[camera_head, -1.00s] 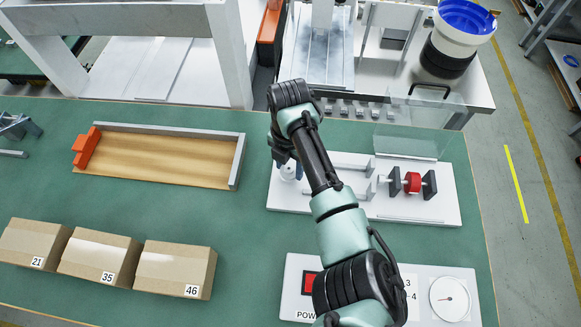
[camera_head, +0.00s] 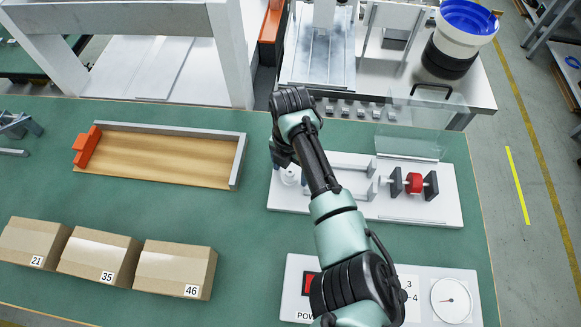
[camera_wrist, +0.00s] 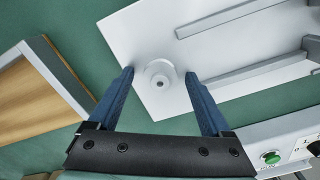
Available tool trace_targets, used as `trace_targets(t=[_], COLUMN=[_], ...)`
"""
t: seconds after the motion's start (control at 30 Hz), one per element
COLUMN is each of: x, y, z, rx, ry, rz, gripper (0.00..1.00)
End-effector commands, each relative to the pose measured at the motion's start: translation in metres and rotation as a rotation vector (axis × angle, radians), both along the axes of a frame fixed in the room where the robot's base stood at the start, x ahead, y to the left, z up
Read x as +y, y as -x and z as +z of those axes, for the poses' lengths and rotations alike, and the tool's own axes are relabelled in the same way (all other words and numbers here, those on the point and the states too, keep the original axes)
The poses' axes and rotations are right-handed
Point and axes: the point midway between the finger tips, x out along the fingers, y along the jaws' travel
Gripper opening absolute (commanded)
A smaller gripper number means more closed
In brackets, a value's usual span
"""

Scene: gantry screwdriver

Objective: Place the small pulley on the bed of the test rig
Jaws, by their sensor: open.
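A small pale round piece with a stepped hub and a centre hole, which looks like the small pulley (camera_wrist: 160,80), sits on the white plate of the test rig (camera_wrist: 140,30) near its end in the wrist view. In the head view the round piece (camera_head: 290,176) is partly visible at the plate's left end, beside my arm. My gripper (camera_wrist: 160,72) is open. Its two blue fingers appear on either side of the round piece with gaps, and nothing is held. Their exact height above the plate cannot be told. My wrist hides most of the gripper in the head view.
Grey rails (camera_wrist: 255,75) and a red wheel between dark supports (camera_head: 413,183) stand on the plate to the right. A clear panel (camera_head: 410,130) stands behind. A wooden tray (camera_head: 165,160) and several numbered cartons (camera_head: 173,269) lie left. A control box (camera_head: 425,285) is in front.

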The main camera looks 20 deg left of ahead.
Motion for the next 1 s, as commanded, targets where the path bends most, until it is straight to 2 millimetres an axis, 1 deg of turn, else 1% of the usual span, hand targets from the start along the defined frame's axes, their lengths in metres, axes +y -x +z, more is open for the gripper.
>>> trace_targets(t=[0.17,0.4,0.6,0.7,0.8,1.0], x=[0.000,0.000,0.000,0.000,0.000,0.000], y=[-0.001,-0.002,-0.001,-0.001,0.000,0.000], z=[0.019,0.071,0.107,0.116,0.122,0.124], rx=[-0.003,-0.005,-0.004,-0.001,0.000,0.000], ry=[-0.002,-0.003,-0.001,-0.002,-0.001,-0.001], rz=[0.001,0.000,0.000,0.000,0.000,0.000], gripper=[0.83,0.83,0.83,0.83,0.83,0.83])
